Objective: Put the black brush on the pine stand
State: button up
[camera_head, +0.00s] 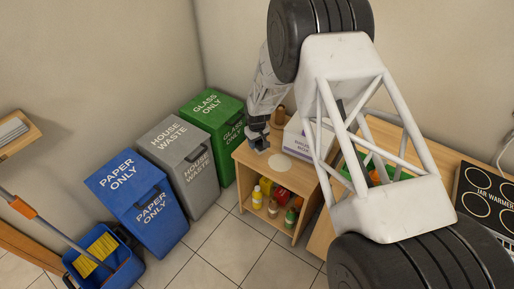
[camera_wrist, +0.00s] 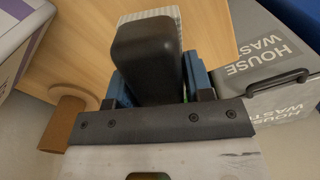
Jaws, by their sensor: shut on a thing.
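My gripper (camera_head: 259,142) is over the left part of the pine stand (camera_head: 301,176), a light wood unit with an open shelf. In the wrist view, my gripper (camera_wrist: 157,88) has its blue fingers shut on the black brush (camera_wrist: 147,55). The brush's black body fills the space between the fingers, and a pale ribbed part shows at its far end. The stand's wooden top (camera_wrist: 90,45) lies beneath it. I cannot tell whether the brush touches the top. In the head view the brush is too small to make out beside the gripper.
A pale disc (camera_head: 280,162) lies on the stand top. A brown cylinder (camera_wrist: 65,122) and a white box (camera_head: 298,141) stand nearby. Bottles (camera_head: 257,197) fill the shelf below. Grey (camera_head: 180,165), green (camera_head: 214,130) and blue (camera_head: 138,200) bins stand left of the stand.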

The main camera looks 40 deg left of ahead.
aim_at(257, 147)
dwell(0.3)
jog(key=shift+f, duration=1.75)
jog(key=shift+f, duration=0.1)
jog(key=o, duration=0.9)
jog(key=shift+c, duration=0.2)
notch_tip(257, 147, up, 12)
jog(key=shift+r, duration=0.1)
